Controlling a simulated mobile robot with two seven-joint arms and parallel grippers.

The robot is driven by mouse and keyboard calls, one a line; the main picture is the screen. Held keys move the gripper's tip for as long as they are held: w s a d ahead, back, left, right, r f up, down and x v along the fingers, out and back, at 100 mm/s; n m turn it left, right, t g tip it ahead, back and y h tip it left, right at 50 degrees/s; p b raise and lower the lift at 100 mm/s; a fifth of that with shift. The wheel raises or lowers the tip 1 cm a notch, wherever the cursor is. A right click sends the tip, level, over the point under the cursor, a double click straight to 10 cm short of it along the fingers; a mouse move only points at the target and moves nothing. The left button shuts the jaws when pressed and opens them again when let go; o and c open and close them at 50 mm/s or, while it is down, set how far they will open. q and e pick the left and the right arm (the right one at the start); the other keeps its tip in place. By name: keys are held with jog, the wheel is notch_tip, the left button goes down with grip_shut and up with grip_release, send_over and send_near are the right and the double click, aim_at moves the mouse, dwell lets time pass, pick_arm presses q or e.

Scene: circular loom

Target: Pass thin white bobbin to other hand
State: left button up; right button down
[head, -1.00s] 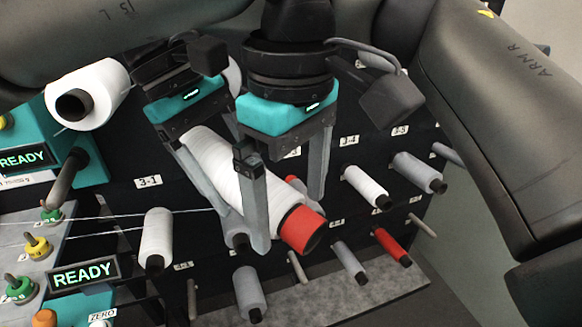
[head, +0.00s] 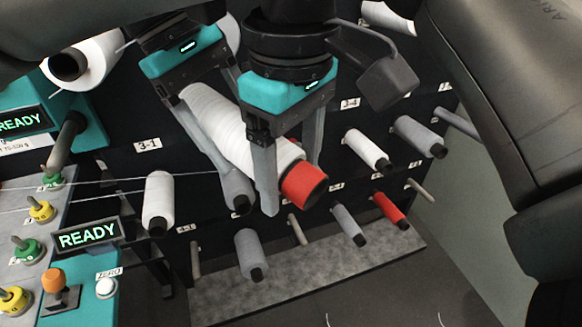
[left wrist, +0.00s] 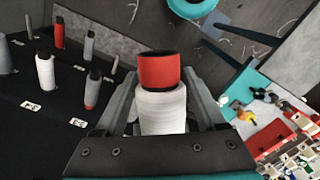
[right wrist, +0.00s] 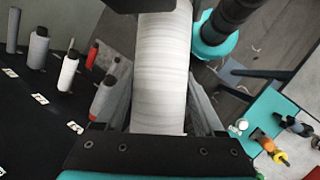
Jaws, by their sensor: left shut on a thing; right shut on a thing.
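The thin white bobbin (head: 222,128) is a long white spool with a red end, held tilted in front of the rack, red end low and to the right. My left gripper (head: 290,180) is shut around it near the red end. My right gripper (head: 222,150) is shut on its upper-left part, partly hidden behind the spool. The left wrist view shows the bobbin's red end (left wrist: 159,70) between the left fingers. The right wrist view shows its white body (right wrist: 161,70) between the right fingers.
Behind the hands is a dark rack with white spools (head: 367,150), grey spools (head: 252,255) and a red spool (head: 390,210) on pegs. A large white cone (head: 95,58) is at upper left. A control panel with buttons and a READY display (head: 88,237) is at lower left.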

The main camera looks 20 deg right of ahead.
pick_arm(q)
jog(key=shift+d, duration=0.1)
jog(key=c, duration=0.6)
jog(key=shift+c, duration=0.4)
pick_arm(e)
grip_release()
